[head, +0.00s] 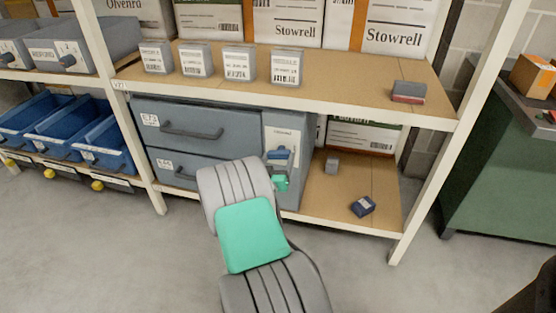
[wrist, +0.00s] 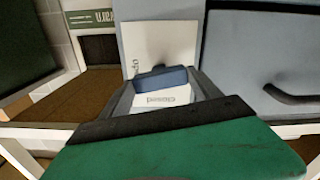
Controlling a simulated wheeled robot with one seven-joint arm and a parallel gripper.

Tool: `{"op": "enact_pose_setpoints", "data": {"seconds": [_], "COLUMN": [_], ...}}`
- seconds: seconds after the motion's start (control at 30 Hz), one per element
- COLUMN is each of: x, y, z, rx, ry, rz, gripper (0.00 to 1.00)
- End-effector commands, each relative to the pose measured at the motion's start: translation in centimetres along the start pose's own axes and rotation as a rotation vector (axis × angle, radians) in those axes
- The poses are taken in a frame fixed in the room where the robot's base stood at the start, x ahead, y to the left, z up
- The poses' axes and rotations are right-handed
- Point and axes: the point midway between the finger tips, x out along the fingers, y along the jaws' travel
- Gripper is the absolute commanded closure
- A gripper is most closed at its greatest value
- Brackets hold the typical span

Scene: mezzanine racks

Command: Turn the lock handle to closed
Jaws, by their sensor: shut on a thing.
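The blue lock handle (head: 277,154) sits on a white plate (head: 284,134) at the right side of the grey-blue drawer cabinet (head: 215,118). It looks roughly level in the head view. In the wrist view the handle (wrist: 160,78) lies across the picture between the two fingers of my gripper (wrist: 162,88). My gripper (head: 280,166) is shut on the handle from the front, in the head view partly behind my own arm.
A cream rack post (head: 418,180) stands to the right. A small grey block (head: 332,163) and a dark blue box (head: 363,206) lie on the lower shelf. Dark drawer pulls (head: 190,132) jut out to the left. Blue bins (head: 75,128) are further left. The floor in front is open.

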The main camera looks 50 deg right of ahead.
Motion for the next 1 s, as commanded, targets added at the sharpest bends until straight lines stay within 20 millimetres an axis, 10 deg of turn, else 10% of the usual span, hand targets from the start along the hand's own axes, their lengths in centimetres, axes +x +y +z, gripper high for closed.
{"op": "enact_pose_setpoints", "data": {"seconds": [1.0], "x": [-0.06], "y": [0.04], "z": [-0.01], "rx": [-0.958], "ry": [-0.003], "rz": [-0.002], "gripper": [0.68]}}
